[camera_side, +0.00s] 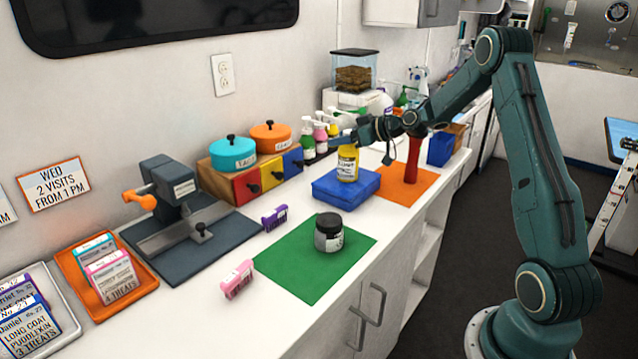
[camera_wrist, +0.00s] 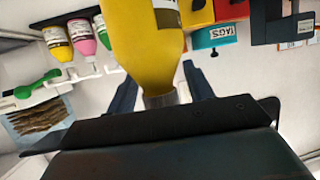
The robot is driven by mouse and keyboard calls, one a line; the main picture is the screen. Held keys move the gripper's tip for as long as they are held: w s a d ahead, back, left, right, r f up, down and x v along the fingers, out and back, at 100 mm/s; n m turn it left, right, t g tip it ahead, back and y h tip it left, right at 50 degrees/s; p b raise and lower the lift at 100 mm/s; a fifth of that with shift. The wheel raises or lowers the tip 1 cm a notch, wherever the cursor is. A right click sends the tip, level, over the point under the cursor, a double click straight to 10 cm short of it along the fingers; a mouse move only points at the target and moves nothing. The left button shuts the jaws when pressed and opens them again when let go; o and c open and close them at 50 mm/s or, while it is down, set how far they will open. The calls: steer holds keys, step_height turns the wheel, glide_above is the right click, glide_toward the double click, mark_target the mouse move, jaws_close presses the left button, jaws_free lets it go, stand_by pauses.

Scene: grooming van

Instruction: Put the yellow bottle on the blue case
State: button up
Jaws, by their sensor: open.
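The yellow bottle (camera_side: 347,165) stands upright on the flat blue case (camera_side: 330,190) in the side view, its base appearing to rest on the top. My gripper (camera_side: 352,138) is at the bottle's top, reaching in from the right. In the wrist view the yellow bottle (camera_wrist: 145,45) is large, with its neck between the two dark fingers of my gripper (camera_wrist: 162,88). The fingers are spread, with gaps visible beside the neck. The blue case cannot be made out in the wrist view.
A green mat (camera_side: 280,264) with a black jar (camera_side: 329,232) lies in front. An orange mat (camera_side: 398,192) with a red upright object (camera_side: 413,160) is behind right. Colored drawers (camera_side: 250,184) and pump bottles (camera_side: 320,136) stand behind. Small purple (camera_side: 274,217) and pink (camera_side: 237,279) items lie nearby.

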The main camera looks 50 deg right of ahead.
steer(key=shift+r, duration=0.2)
steer(key=shift+v, duration=0.75)
steer(key=v, duration=1)
steer(key=shift+s, duration=0.25)
steer(key=shift+r, duration=0.1)
steer(key=s+a+r+n+g, duration=0.1)
steer(key=s+a+r+g, duration=0.15)
steer(key=a, duration=0.75)
steer(key=s+a+r+g, duration=0.2)
steer(key=s+a+g, duration=0.1)
steer(key=a, duration=0.8)
steer(key=s+a+m+g+h, duration=0.1)
steer(key=s+a, duration=0.2)
steer(key=s, duration=0.7)
steer(key=s+a+m+g+h, duration=0.1)
steer(key=s+a, duration=0.3)
steer(key=s, duration=0.6)
steer(key=shift+s+a+f+m, duration=0.15)
steer(key=shift+s+a+m, duration=0.1)
steer(key=shift+m, duration=0.15)
